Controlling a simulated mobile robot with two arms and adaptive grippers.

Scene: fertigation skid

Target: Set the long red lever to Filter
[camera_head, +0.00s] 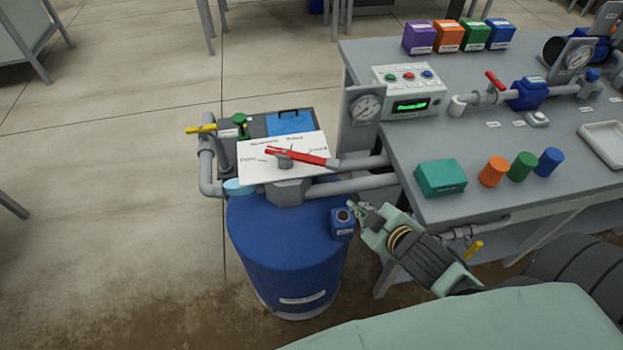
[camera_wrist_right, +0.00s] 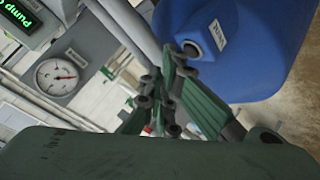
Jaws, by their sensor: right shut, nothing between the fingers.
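The long red lever (camera_head: 300,157) sits on top of the blue filter tank (camera_head: 285,250) in the head view, over a white label plate (camera_head: 265,145). Its thick red grip points right, toward the bench, and its thin end points left. The plate's words are too small to read surely. My right gripper (camera_head: 358,208) is shut and empty beside the tank's right side, below and to the right of the lever. In the right wrist view its fingers (camera_wrist_right: 165,85) are together near the tank (camera_wrist_right: 245,35). My left gripper is not in view.
Grey pipes (camera_head: 345,184) run from the tank head to the bench (camera_head: 450,205). A small blue box (camera_head: 342,226) is on the tank's side close to my right gripper. A gauge (camera_head: 366,108) stands behind. A yellow-handled valve (camera_head: 202,129) is at left.

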